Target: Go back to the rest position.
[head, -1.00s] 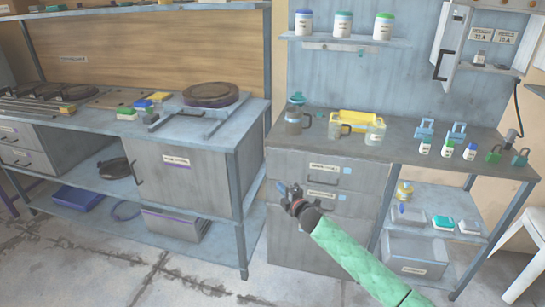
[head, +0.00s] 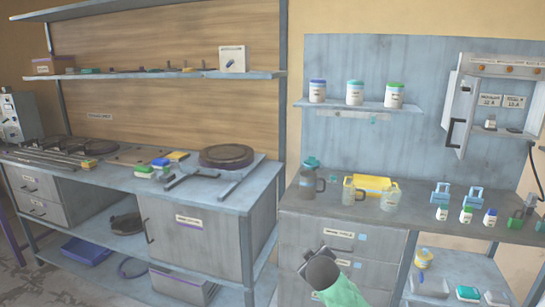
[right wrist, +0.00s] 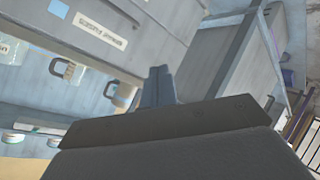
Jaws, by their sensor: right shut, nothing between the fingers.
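My right gripper (head: 318,257) is at the bottom of the head view, in front of the grey drawer unit (head: 343,228) under the right counter. In the right wrist view its two fingers (right wrist: 159,85) are together, with nothing between them. It looks apart from the drawers, though the exact gap is hard to tell. My left gripper does not show in either view.
The right counter (head: 425,222) holds a jug (head: 309,178), a yellow tray (head: 370,183), blue padlocks (head: 474,196) and small bottles. The left bench (head: 110,175) carries a round plate press (head: 226,156). An open wall cabinet (head: 492,105) hangs at right. Floor shows at lower left.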

